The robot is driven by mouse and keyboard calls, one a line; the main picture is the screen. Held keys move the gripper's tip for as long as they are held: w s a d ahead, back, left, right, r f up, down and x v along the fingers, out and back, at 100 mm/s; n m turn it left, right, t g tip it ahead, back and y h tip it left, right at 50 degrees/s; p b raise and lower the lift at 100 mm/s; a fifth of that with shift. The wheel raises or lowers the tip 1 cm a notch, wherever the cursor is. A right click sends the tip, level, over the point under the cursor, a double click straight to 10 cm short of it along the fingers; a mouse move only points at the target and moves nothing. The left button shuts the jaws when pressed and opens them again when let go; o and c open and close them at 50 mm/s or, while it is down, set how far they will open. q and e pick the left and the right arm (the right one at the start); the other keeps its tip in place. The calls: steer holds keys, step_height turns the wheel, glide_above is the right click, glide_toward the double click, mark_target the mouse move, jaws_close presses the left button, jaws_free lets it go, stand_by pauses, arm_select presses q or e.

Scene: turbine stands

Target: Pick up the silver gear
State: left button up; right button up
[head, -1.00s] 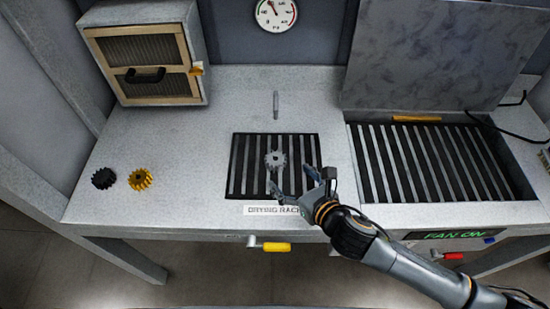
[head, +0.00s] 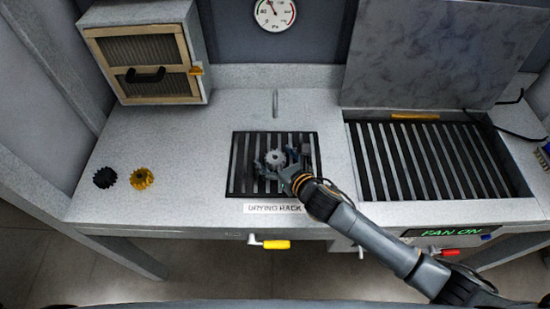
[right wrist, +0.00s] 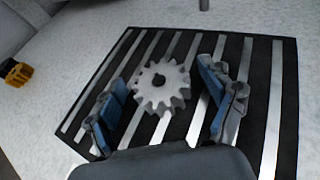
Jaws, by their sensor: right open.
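The silver gear (head: 275,158) lies on the slatted drying rack (head: 237,180). In the right wrist view the silver gear (right wrist: 160,88) sits between the two blue-padded fingers, with its centre hole showing. My right gripper (head: 277,163) is open over the rack, with one finger on each side of the gear. In the right wrist view my right gripper (right wrist: 160,103) shows a gap between the gear and at least the right finger. Whether the left finger touches the gear is unclear. My left gripper is not in view.
A black gear (head: 105,178) and a gold gear (head: 142,178) lie on the table's left. A silver peg (head: 275,103) stands behind the rack. A large grille (head: 430,160) with a raised lid (head: 435,55) is at right. A cabinet (head: 145,60) stands back left.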

mark_target(276, 157)
steer(key=shift+r, duration=0.1)
jaws_close()
steer(key=shift+r, duration=0.1)
steer(key=shift+r, duration=0.25)
step_height(276, 157, up, 3)
steer(key=shift+w+f, duration=0.1)
steer(key=shift+f, duration=0.1)
steer(key=s+d+r+b, duration=0.1)
steer(key=s+r, duration=0.8)
steer(key=s, duration=0.5)
steer(key=shift+d+r, duration=0.35)
steer(key=shift+d, duration=0.05)
